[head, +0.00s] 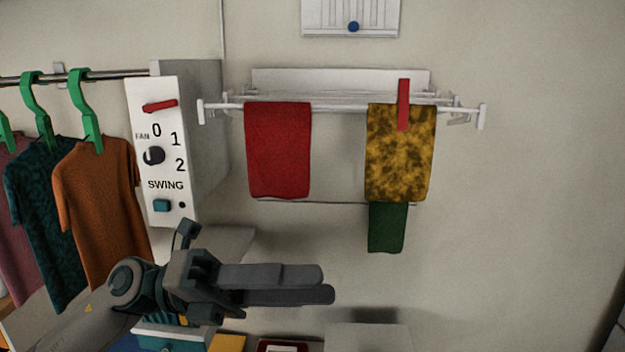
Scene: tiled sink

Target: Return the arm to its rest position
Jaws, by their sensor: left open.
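My left arm comes in from the lower left. Its gripper (326,283) points to the right, below the drying rack, with its two dark grey fingers lying close together in the picture. Nothing shows between the fingers, and the gripper is apart from the hanging cloths. My right gripper is not in the picture.
A wall rack (340,107) holds a red towel (278,150), a yellow patterned towel (399,165) with a red clip (403,105), and a green cloth (387,228). A fan control box (160,205) and hanging shirts (105,205) are at left. The wall at right is clear.

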